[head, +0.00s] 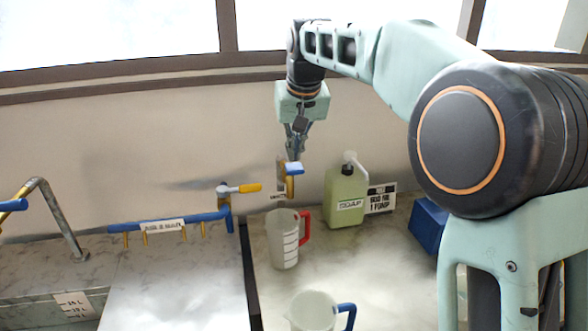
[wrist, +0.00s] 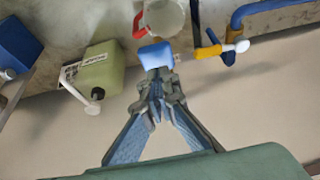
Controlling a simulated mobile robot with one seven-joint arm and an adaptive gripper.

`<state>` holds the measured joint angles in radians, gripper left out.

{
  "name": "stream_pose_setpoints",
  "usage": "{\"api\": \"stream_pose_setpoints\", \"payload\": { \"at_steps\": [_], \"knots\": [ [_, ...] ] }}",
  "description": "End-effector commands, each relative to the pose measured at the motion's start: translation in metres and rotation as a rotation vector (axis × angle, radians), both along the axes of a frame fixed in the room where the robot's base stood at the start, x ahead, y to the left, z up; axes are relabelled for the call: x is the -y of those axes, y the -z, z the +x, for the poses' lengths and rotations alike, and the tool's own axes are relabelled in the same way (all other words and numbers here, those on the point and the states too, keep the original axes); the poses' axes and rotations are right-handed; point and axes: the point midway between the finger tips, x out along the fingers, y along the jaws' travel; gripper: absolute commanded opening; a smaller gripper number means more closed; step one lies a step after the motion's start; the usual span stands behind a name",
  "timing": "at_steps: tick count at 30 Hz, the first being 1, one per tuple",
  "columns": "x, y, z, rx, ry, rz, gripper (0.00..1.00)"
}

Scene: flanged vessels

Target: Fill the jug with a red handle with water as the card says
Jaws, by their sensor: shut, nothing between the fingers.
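The jug with the red handle (head: 284,240) stands upright on the counter. A brass tap (head: 289,188) with a blue lever (head: 295,168) is above the jug's mouth; no stream of water shows. My gripper (head: 296,154) points down at the blue lever, its fingers shut and empty. In the wrist view, my fingertips (wrist: 160,74) are right at the lever (wrist: 154,54); I cannot tell if they touch it. The card (head: 381,198) behind the soap reads about 800 ml, 1 pump; its top line is unclear. The jug's inside is unclear.
A green pump bottle (head: 346,195) labelled soap stands right of the jug. A blue-handled jug (head: 314,311) is in front. A blue box (head: 428,225) is farther right. A blue pipe with a yellow-handled valve (head: 240,188) runs at left, beside a sink faucet (head: 58,215).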

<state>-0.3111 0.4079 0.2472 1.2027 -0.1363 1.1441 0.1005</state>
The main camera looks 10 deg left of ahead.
Motion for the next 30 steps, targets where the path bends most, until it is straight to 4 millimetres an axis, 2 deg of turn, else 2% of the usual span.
{"api": "stream_pose_setpoints", "payload": {
  "at_steps": [30],
  "knots": [
    [0.0,0.028,0.0,0.0,0.0,0.0,0.0]
  ]
}}
